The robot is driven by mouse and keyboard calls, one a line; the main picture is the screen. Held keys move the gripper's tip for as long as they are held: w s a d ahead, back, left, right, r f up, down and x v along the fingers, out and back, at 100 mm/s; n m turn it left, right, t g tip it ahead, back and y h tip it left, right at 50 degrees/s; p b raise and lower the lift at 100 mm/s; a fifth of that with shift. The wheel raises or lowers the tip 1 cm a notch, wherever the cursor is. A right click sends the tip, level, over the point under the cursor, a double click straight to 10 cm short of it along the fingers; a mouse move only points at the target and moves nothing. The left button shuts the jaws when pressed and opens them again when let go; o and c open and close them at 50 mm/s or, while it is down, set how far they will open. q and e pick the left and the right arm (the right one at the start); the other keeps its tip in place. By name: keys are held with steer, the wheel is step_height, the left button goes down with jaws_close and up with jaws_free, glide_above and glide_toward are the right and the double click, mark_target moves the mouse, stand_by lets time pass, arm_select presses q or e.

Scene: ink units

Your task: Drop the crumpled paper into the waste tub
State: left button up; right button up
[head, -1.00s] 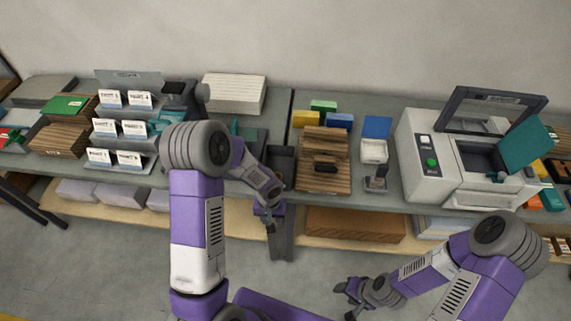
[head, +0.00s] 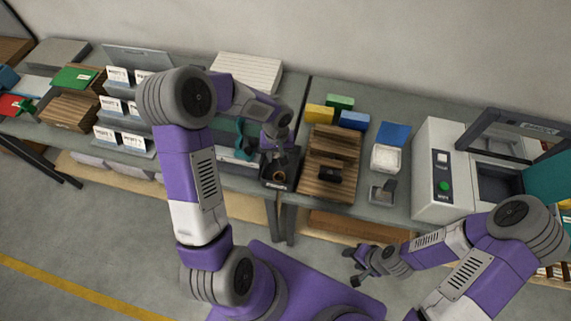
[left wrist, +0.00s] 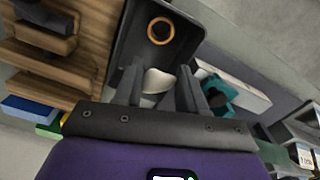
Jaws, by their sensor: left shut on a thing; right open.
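The crumpled paper (left wrist: 158,80) is a small white lump between the fingers of my left gripper (left wrist: 160,72) in the left wrist view. In the head view it is hidden by my left gripper (head: 279,151). The waste tub (head: 268,182) is a dark open box at the table's front edge. My left gripper is shut on the paper, over or just inside the tub; the exact height is unclear. The tub (left wrist: 127,52) also shows in the left wrist view, with a brown ring (left wrist: 161,30) on its floor. My right gripper (head: 357,268) is open and empty, in front of the table.
A stepped wooden rack (head: 318,185) stands right of the tub, and a teal object (head: 241,147) stands left of it. Card holders (head: 123,142) stand further left. A white machine (head: 435,165) with a green button is at the right. The floor (head: 110,240) in front is clear.

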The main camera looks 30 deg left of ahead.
arm_select(q)
steer(key=shift+s+f+b, duration=0.1)
steer(key=shift+f+b, duration=1.5)
steer(key=shift+f, duration=1.1)
steer(key=o, duration=1.1)
steer(key=shift+r, duration=0.15)
step_height(320, 180, up, 7)
steer(key=shift+r+p, duration=0.2)
steer(key=shift+p, duration=0.2)
steer(key=shift+s, duration=0.1)
